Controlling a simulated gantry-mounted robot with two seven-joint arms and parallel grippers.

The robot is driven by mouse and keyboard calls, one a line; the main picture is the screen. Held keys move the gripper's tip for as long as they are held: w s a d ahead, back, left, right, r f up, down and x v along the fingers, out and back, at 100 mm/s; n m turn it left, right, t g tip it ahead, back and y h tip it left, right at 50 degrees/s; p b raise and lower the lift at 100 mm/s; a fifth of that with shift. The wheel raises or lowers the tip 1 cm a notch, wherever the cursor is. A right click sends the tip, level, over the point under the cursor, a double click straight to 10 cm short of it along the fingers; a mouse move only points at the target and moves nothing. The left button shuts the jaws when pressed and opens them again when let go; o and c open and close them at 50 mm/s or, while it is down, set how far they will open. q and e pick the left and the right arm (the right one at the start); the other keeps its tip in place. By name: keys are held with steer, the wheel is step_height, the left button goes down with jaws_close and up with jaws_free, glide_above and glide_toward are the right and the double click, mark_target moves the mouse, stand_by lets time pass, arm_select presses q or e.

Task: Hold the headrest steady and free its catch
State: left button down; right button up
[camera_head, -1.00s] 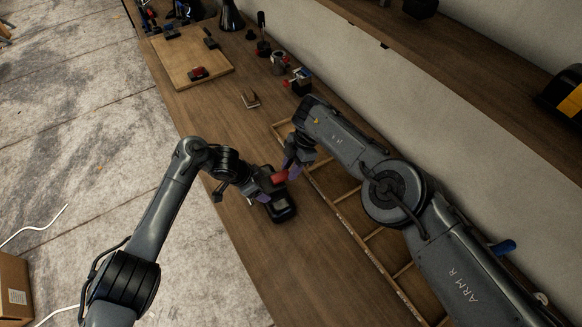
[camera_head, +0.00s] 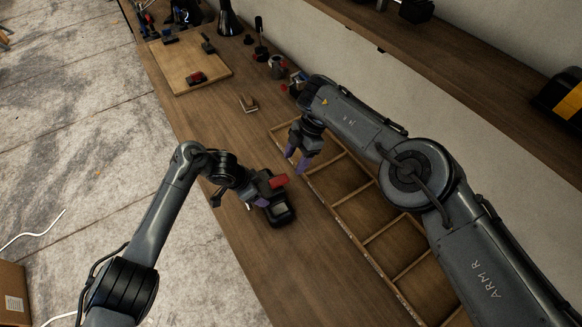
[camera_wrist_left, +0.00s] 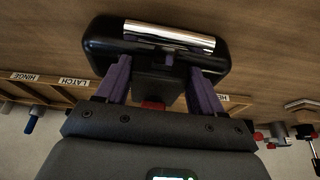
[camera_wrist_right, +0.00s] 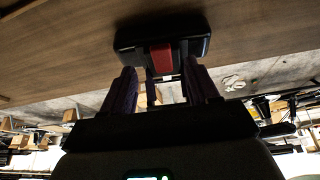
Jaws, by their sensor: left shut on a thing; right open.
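The headrest (camera_head: 283,217) is a black padded block with a shiny metal strip (camera_wrist_left: 170,36) on one face. It is on or just above the bench; I cannot tell which. My left gripper (camera_head: 260,200) is shut on its dark middle block, with purple fingers on either side in the left wrist view (camera_wrist_left: 158,75). A red catch (camera_head: 278,181) sticks out beside the left gripper; it also shows against the black body in the right wrist view (camera_wrist_right: 161,57). My right gripper (camera_head: 297,166) is open and empty, apart from the catch and pointing towards it.
A divided wooden tray (camera_head: 335,205) with compartments runs along the wall side; labels reading HINGE and LATCH show in the left wrist view. The bench below the headrest is clear.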

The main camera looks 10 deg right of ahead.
arm_select(q)
steer(key=shift+r, duration=0.1)
arm_select(e)
steer(key=v, duration=0.6)
arm_select(q)
steer(key=shift+c, duration=0.3)
jaws_free()
